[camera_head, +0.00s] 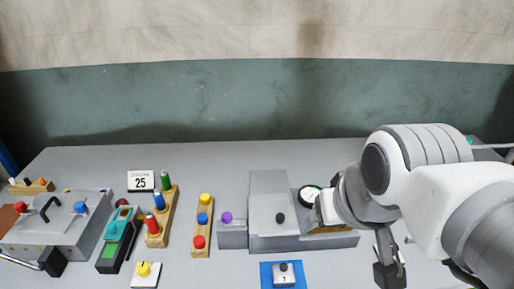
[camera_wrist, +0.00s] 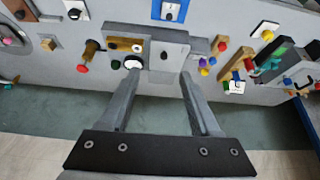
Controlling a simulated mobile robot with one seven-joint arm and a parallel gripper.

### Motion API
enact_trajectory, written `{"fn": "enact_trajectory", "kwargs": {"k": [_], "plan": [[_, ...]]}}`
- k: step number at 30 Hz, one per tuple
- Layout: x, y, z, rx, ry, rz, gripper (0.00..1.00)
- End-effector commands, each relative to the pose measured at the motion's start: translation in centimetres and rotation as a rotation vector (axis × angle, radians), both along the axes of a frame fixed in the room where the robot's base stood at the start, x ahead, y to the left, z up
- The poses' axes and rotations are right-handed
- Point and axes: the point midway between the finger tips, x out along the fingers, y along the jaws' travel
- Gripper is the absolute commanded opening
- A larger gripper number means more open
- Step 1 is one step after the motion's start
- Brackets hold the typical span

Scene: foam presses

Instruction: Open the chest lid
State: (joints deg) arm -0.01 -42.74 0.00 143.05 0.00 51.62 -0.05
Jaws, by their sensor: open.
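No part is clearly marked as the chest, and I cannot tell which one it is. A brown box-like part (camera_wrist: 125,45) sits on the grey central unit (camera_wrist: 170,55) in the wrist view. In the head view its likely brown edge (camera_head: 330,229) is mostly hidden by my arm. A grey box (camera_head: 72,232) with a black arched handle stands at the far left. My gripper (camera_wrist: 160,73) is open, with nothing between its fingers. Its fingertips appear over the wall-side edge of the central unit in the wrist view; contact cannot be told.
A white round dial (camera_head: 311,195) is close to my arm. Wooden peg racks (camera_head: 204,222), a green-topped device (camera_head: 117,240) and a calendar card (camera_head: 140,181) stand left of the central unit. A blue-plated switch (camera_head: 284,274) lies in front. The table behind is clear up to the wall.

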Motion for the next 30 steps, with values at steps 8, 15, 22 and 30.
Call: {"fn": "enact_trajectory", "kwargs": {"k": [8, 15, 22, 30], "plan": [[4.0, 0.2, 0.7, -0.016, 0.092, 0.037, 0.64], [10.0, 0.7, 0.2, -0.035, 0.214, 0.091, 0.64], [16.0, 1.3, -2.1, -0.047, 0.328, 0.144, 0.64], [21.8, 2.0, -6.5, -0.054, 0.444, 0.201, 0.64]]}}
